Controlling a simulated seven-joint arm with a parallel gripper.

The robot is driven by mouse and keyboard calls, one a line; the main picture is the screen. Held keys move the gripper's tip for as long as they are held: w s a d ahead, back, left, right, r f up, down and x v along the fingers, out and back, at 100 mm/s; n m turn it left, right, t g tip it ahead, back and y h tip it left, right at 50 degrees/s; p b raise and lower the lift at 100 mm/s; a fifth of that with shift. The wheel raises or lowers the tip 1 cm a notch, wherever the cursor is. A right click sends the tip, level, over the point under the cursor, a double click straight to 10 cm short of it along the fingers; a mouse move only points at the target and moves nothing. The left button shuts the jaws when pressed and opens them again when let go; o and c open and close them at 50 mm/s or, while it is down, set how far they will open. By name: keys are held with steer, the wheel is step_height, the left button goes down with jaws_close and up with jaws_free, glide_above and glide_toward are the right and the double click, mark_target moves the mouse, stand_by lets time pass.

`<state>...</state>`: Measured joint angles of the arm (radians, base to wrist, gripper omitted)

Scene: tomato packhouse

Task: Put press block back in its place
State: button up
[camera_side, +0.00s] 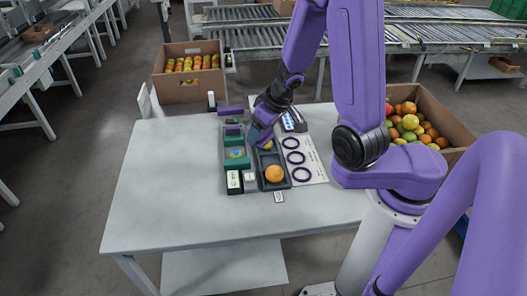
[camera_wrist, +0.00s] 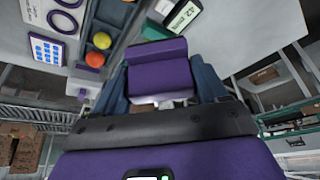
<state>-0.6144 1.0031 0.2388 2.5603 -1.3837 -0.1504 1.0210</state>
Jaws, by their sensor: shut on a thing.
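My gripper (camera_wrist: 160,78) is shut on the press block (camera_wrist: 157,62), a purple block between its dark blue fingers in the wrist view. In the side view my gripper (camera_side: 262,138) is over the rear of the work area; its fingertips are hard to make out there. A dark frame with green blocks (camera_side: 237,163) stands left of the grey tray (camera_side: 274,186). A purple bar (camera_side: 230,111) shows behind the frame; I cannot tell whether it is the held block. What lies under the block is mostly hidden.
The tray holds an orange fruit (camera_side: 274,174) and a yellow one (camera_side: 268,145). A white mat with dark rings (camera_side: 302,173) lies to its right. The table's left side (camera_side: 165,190) is clear.

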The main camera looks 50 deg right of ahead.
steer(key=w+d+f+m+h, duration=0.1)
steer(key=w+d+f+m, duration=0.15)
steer(key=d, duration=0.85)
steer(key=w+d+f+m+g+h, duration=0.15)
steer(key=d+m, duration=0.25)
steer(key=d, duration=0.6)
steer(key=w+d+f+m+h, duration=0.1)
steer(key=w+d+f+m, duration=0.15)
steer(key=d, duration=0.85)
steer(key=w+d+f, duration=0.2)
steer(key=w, duration=0.1)
steer(key=w+d+f, duration=0.3)
steer(key=w, duration=0.1)
steer(key=w+d+f, duration=0.2)
steer(key=w+f, duration=0.1)
steer(key=shift+w+d+f, duration=0.2)
steer(key=shift+w, duration=0.15)
steer(key=shift+w+d+f, duration=0.15)
steer(key=shift+f, duration=1.6)
steer(key=shift+f, duration=0.2)
steer(key=o, duration=0.6)
